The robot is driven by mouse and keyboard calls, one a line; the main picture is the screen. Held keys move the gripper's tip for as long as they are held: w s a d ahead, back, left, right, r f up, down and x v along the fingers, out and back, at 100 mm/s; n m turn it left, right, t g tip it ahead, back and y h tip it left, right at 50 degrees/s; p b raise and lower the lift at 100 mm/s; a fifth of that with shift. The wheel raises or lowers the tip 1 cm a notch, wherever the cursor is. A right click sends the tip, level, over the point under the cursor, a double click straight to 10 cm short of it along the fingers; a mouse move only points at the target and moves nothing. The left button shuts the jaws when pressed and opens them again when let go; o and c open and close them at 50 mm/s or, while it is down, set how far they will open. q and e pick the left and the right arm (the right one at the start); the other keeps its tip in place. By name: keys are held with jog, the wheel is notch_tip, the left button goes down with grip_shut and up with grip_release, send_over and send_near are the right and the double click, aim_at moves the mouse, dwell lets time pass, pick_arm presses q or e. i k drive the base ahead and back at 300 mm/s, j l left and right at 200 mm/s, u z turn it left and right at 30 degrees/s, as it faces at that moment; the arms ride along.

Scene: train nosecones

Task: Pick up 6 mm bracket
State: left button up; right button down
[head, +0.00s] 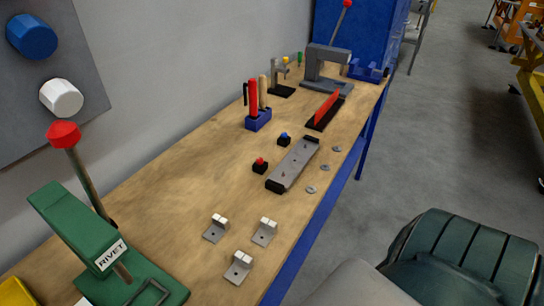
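Three small grey metal brackets with light upright blocks lie on the wooden bench near its front edge: one at the left (216,230), one at the right (264,232) and one nearest (239,268). They stand apart from each other. They look alike in size, and no marking is readable, so I cannot tell which is the 6 mm bracket. Neither of my grippers shows in the head view.
A green rivet press (85,235) with a red-knobbed lever stands left of the brackets. Beyond them are a metal fixture plate (293,165), a red button box (260,166), a blue button box (284,140) and several washers (311,190). Bare bench (160,190) lies between.

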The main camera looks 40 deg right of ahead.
aim_at(267, 229)
jog(key=k+z, duration=0.2)
jog(key=z, duration=0.2)
jog(key=k+l+z, duration=0.15)
jog(key=z, duration=0.25)
